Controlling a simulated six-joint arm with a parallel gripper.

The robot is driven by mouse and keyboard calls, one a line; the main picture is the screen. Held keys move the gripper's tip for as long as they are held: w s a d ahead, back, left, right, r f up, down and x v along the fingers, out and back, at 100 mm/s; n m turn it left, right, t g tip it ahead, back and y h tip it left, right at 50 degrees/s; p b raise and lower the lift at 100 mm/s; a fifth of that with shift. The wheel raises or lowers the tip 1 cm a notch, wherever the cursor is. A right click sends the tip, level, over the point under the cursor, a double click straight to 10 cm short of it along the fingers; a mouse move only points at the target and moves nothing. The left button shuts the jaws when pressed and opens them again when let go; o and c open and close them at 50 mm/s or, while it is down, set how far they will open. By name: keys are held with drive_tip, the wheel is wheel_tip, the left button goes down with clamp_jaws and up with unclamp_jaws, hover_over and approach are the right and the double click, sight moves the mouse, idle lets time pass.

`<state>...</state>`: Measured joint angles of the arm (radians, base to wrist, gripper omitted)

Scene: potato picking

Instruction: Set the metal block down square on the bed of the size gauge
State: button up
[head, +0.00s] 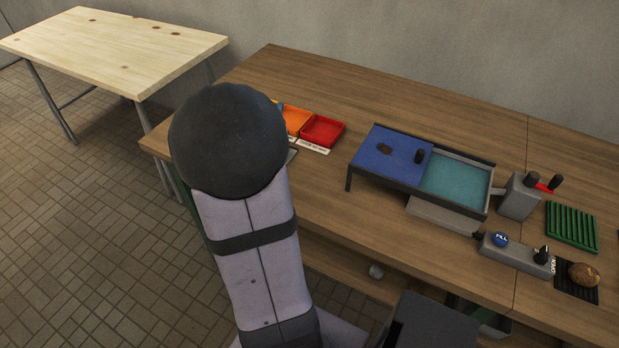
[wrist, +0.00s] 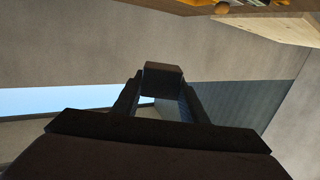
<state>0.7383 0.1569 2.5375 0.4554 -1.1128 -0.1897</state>
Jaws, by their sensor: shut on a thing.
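My gripper (wrist: 162,92) shows in the wrist view with its two dark fingers closed on a dark, square-edged block, which I take to be the metal block (wrist: 163,72). The block sits at the fingertips, up in the air and apart from any surface. In the head view my own arm hides the gripper and the block. I cannot make out the size gauge for sure in either view; my arm covers part of the bench's left end.
On the brown bench (head: 400,108) stand an orange tray (head: 297,119), a red tray (head: 322,131), a blue board (head: 385,165) beside a teal basin (head: 455,188), a control box (head: 515,255), a green ribbed rack (head: 571,226) and a potato (head: 584,275). A pale table (head: 110,50) stands left.

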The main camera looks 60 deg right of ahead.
drive_tip(key=s+d+f+m+g+h, duration=0.1)
drive_tip(key=s+d+m+g, duration=0.1)
drive_tip(key=s+d+g, duration=0.15)
drive_tip(key=m+g, duration=0.3)
drive_tip(key=g, duration=0.1)
hover_over(310, 176)
wheel_tip(310, 176, down, 6)
drive_tip(key=shift+f+t+h, duration=0.25)
drive_tip(key=shift+f+h, duration=0.05)
drive_tip(key=shift+f, duration=2.9)
drive_tip(key=shift+f, duration=0.1)
drive_tip(key=shift+f, duration=1.8)
drive_tip(key=shift+f, duration=0.1)
